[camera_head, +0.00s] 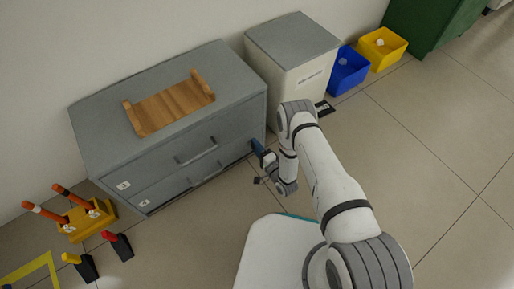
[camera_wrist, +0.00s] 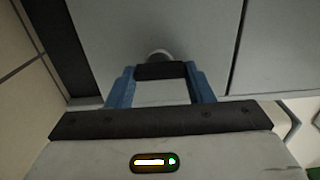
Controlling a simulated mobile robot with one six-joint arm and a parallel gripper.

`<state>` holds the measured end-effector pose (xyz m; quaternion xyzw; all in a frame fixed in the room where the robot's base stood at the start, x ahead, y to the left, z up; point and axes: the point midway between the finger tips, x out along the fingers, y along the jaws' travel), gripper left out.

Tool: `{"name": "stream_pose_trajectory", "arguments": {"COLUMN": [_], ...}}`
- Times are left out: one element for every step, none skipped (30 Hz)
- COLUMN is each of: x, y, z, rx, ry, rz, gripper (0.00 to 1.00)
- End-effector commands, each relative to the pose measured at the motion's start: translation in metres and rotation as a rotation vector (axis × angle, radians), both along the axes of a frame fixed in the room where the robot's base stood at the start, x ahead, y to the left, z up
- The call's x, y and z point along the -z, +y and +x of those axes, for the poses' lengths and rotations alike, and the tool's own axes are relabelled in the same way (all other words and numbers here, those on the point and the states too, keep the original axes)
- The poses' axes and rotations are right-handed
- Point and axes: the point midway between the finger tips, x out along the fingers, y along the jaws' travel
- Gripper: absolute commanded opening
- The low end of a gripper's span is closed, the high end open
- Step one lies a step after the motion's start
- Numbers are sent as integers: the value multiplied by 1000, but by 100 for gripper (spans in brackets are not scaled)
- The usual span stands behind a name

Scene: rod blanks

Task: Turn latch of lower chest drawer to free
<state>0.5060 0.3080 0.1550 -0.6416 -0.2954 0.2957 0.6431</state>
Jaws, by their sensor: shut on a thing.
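The grey chest (camera_head: 105,135) stands against the wall with two drawers in its front. The lower drawer (camera_head: 160,192) looks closed, with a bar handle and a small white label at its left. My gripper (camera_head: 260,150) is at the right end of the chest front. In the wrist view my gripper (camera_wrist: 161,80) has its blue fingers shut on a dark bar, the latch (camera_wrist: 162,71). A round pale metal piece shows just behind the latch, against the grey panel. In the head view my gripper hides the latch. I cannot tell which way the latch is turned.
A wooden tray (camera_head: 170,108) lies on the chest. A pale cabinet (camera_head: 305,80), a blue bin (camera_head: 348,76) and a yellow bin (camera_head: 383,53) stand to the right. A yellow rod stand (camera_head: 85,222) is at front left. The floor right of my arm is clear.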

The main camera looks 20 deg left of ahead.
Motion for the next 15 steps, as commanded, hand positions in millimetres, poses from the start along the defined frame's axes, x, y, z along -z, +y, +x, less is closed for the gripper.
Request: {"name": "stream_pose_trajectory", "arguments": {"x": [0,0,0,0,0,0,0,0,0,0,0,0,0,0,0], "y": [1,1,1,1,1,1,1,1,1,1,1,1,1,1,1], "z": [-1,-1,-1,-1,-1,-1,-1,-1,-1,-1,-1,-1,-1,-1,-1], "rx": [-4,-4,-5,-5,-5,-5,-5,-5,-5,-5,-5,-5,-5,-5,-5], "ry": [5,6,8,11,11,12,12,12,12,12,12,12,12,12,12], "rz": [4,5,7,8,8,9,9,9,9,9,9,9,9,9,9], "gripper": [24,24,24,24,24,24,24,24,24,24,24,24,24,24,49]}}
